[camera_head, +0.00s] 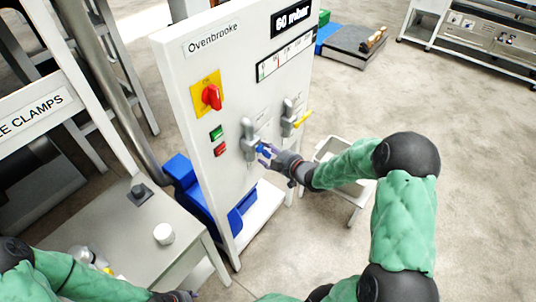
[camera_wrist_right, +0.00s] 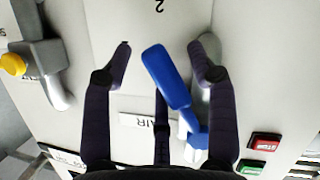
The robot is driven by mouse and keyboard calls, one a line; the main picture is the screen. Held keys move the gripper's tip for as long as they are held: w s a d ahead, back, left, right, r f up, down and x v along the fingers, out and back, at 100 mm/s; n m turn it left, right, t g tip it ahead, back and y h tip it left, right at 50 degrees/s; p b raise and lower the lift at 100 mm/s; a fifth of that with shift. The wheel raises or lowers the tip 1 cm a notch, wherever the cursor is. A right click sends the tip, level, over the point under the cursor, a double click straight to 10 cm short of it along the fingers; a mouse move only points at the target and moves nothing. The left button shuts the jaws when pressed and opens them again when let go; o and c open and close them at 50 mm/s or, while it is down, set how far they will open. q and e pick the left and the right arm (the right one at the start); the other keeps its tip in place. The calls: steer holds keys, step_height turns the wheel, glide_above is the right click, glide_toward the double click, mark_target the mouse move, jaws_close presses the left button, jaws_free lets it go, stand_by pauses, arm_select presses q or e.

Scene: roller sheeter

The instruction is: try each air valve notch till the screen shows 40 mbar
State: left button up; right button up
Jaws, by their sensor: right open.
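The white Ovenbrooke panel (camera_head: 190,80) has a screen (camera_head: 291,17) that reads 60 mbar. The air valve (camera_head: 248,138) is a grey fitting with a blue lever (camera_head: 262,149). In the right wrist view the blue lever (camera_wrist_right: 166,75) stands between my right gripper's (camera_wrist_right: 160,48) two spread fingers, with an AIR label (camera_wrist_right: 142,123) beside it. A figure 2 shows at the top edge. My right gripper (camera_head: 268,153) is open around the lever; contact cannot be told. My left gripper (camera_head: 178,296) is low at the bottom edge, mostly cut off.
A second valve with a yellow lever (camera_head: 303,118) is right of the air valve. A red rotary switch (camera_head: 211,97) and green (camera_head: 216,133) and red (camera_head: 220,149) buttons are to the left. A grey table (camera_head: 130,235) holds a white cup (camera_head: 164,234). A white stool (camera_head: 345,185) stands behind my right arm.

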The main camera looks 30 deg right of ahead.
steer(key=shift+w, duration=0.15)
jaws_close()
steer(key=shift+w+d+r+n+t+h+b, duration=0.15)
steer(key=shift+d+r+n+t+h+b, duration=0.45)
steer(key=shift+b, duration=1.3)
steer(key=shift+w+d+r+n+h+b, duration=0.15)
steer(key=shift+r+n+b, duration=0.5)
steer(key=shift+b, duration=1.25)
steer(key=shift+w+d+r+n+t+h+b, duration=0.15)
steer(key=shift+d+r+n+t+h+b, duration=0.2)
steer(key=shift+n+b, duration=1.1)
steer(key=shift+f+m+b, duration=0.1)
steer(key=shift+m+b, duration=0.35)
steer(key=shift+m, duration=0.05)
jaws_free()
